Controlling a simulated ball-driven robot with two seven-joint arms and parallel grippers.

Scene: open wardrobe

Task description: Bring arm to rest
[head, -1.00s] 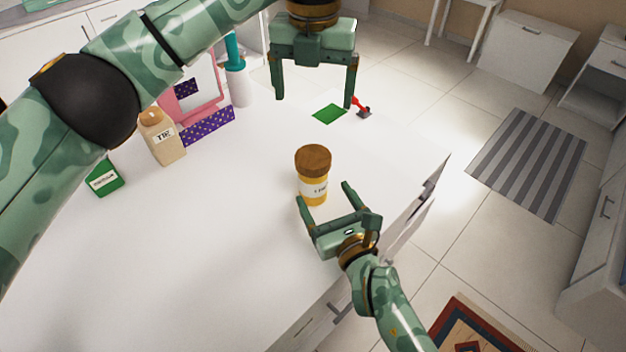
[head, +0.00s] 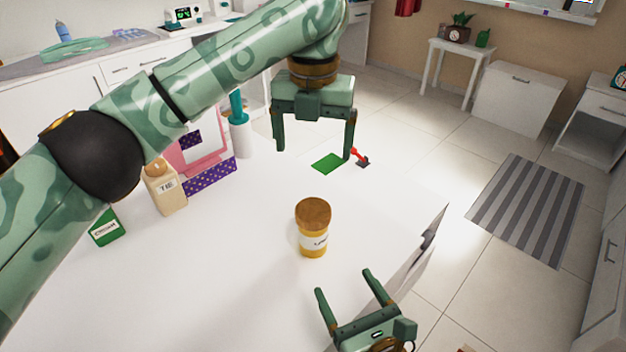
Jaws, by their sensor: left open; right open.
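My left gripper (head: 313,152) hangs open and empty over the far part of the white table, fingers pointing down. My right gripper (head: 342,281) is open and empty at the table's near right edge, its fingers pointing up the picture. A yellow jar with a brown lid (head: 312,228) stands upright on the table between the two grippers. The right gripper is apart from the jar, below and to its right. The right arm behind the gripper is cut off by the bottom edge of the view.
On the white table (head: 225,275), a green square (head: 328,163) and a small red-handled tool (head: 360,157) lie near the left gripper. A tan bottle (head: 165,188), a green box (head: 106,229) and a pink-framed item (head: 203,150) stand at left. A striped rug (head: 530,208) lies on the floor at right.

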